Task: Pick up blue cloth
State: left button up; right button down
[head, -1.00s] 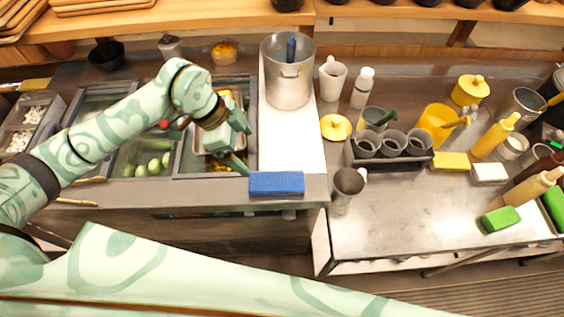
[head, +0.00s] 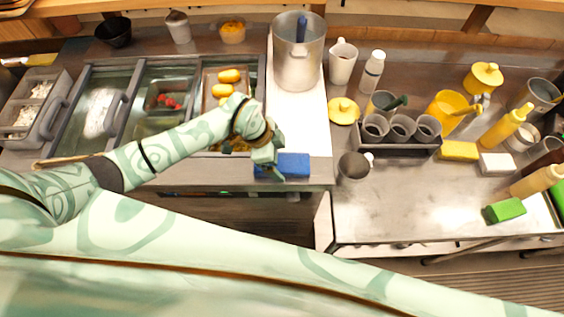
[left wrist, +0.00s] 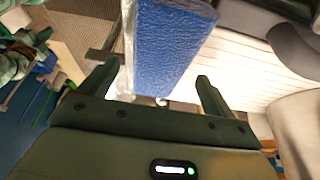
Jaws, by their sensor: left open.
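The blue cloth (head: 292,166) is a flat rectangular block on the front edge of the counter, below the steel pot. My left gripper (head: 268,170) is over its left end and hides part of it. In the left wrist view the blue cloth (left wrist: 170,50) lies ahead, between the lines of the two fingers. The left gripper (left wrist: 155,92) is open there, with a finger on each side and nothing clamped. Whether a finger touches the cloth cannot be told. My right gripper is not in view.
A steel pot (head: 298,62) stands on the white board (head: 312,125) behind the cloth. A metal cup (head: 353,167) stands to the right. Topping bins (head: 62,110) lie to the left. The front of the right steel table (head: 400,215) is clear.

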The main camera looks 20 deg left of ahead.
pick_arm(q)
jog(key=shift+w+d+f, duration=0.1)
jog(key=shift+d+f, duration=0.15)
jog(key=shift+f, duration=0.3)
jog(key=c, duration=1.1)
jog(key=shift+r, duration=0.15)
jog(key=shift+a+r, duration=0.1)
jog(key=shift+r, duration=0.15)
notch_tip(320, 180, up, 3)
jog(key=shift+a, duration=0.15)
jog(key=s+a+r, duration=0.1)
jog(key=a+r, duration=0.1)
jog(key=r, duration=0.1)
jog(key=s+a+r, duration=0.1)
jog(key=shift+s+r+p, duration=0.2)
jog(key=shift+s+p, duration=0.15)
jog(key=shift+p, duration=0.05)
jog(key=s+a+r, duration=0.1)
jog(key=s+a, duration=0.1)
jog(key=s+a+r, duration=0.2)
jog(key=s+a+r+b, duration=0.1)
jog(key=s+a+r, duration=0.1)
jog(key=a, duration=0.1)
jog(key=shift+s, duration=0.35)
